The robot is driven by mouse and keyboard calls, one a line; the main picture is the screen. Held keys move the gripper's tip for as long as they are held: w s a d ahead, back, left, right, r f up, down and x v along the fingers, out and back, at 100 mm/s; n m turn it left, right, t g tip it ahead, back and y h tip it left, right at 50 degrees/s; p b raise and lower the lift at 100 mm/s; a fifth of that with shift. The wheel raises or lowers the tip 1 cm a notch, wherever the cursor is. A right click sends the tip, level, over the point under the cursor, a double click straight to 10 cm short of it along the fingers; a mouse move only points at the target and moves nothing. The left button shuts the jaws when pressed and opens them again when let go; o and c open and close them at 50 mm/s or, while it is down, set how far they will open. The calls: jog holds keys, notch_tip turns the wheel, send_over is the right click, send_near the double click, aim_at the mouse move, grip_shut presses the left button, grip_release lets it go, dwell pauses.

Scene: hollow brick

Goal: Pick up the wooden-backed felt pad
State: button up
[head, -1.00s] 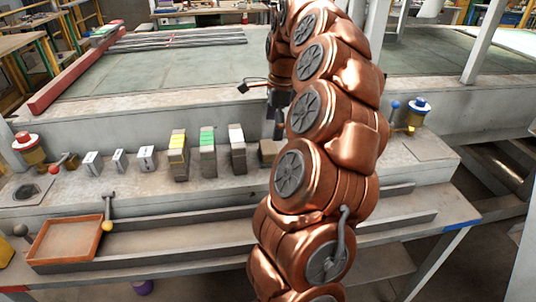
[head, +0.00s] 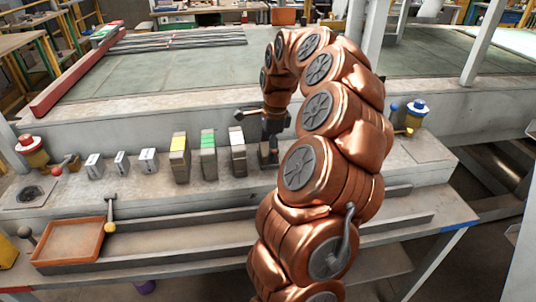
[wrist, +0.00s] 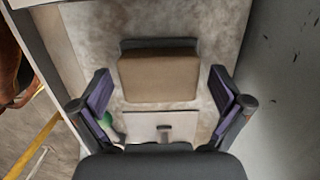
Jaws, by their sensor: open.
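The wooden-backed felt pad (wrist: 158,76) shows in the wrist view as a tan-brown block with a dark grey layer along its far edge. It lies on a worn grey surface. My gripper (wrist: 162,97) is open, with one purple-lined finger on each side of the pad and a visible gap on both sides. The fingers look to be above the pad; how far cannot be told. In the head view my gripper (head: 268,155) points down at the ledge, right of the white-topped block, and mostly hides the pad.
Blocks with yellow (head: 179,157), green (head: 208,155) and white (head: 238,152) tops stand in a row left of my gripper. Small switch boxes (head: 120,162) stand farther left. An orange tray (head: 68,241) lies at front left. A blue-topped post (head: 416,116) stands right.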

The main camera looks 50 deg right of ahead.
aim_at(268, 148)
jog(key=shift+c, duration=0.3)
jog(key=c, duration=1.1)
jog(key=shift+r, duration=0.1)
notch_tip(268, 148, up, 10)
jog(key=shift+f+b, duration=0.1)
jog(key=shift+b, duration=0.75)
